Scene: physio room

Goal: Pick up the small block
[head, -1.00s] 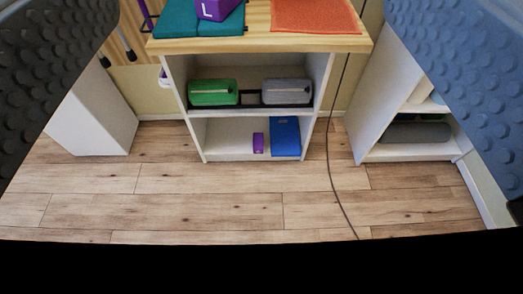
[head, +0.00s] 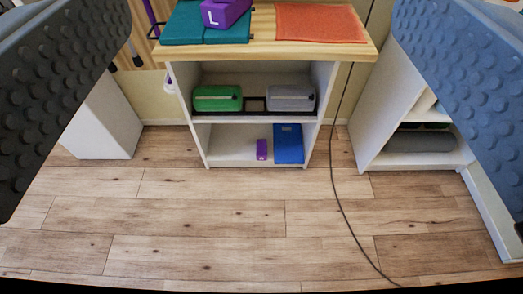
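A small purple block (head: 262,149) stands upright on the bottom shelf of the white shelf unit, just left of a taller blue block (head: 289,143). A larger purple block marked "L" (head: 225,13) lies on the wooden top, on teal pads. My gripper (head: 262,120) shows as two dark, studded finger pads at the left and right edges of the view. They are wide apart with nothing between them. The shelf unit is well beyond the fingers.
The middle shelf holds a green roll (head: 217,98) and a grey roll (head: 290,98). An orange mat (head: 320,22) lies on the top. A dark cable (head: 339,200) runs down across the floor at right. White units flank both sides.

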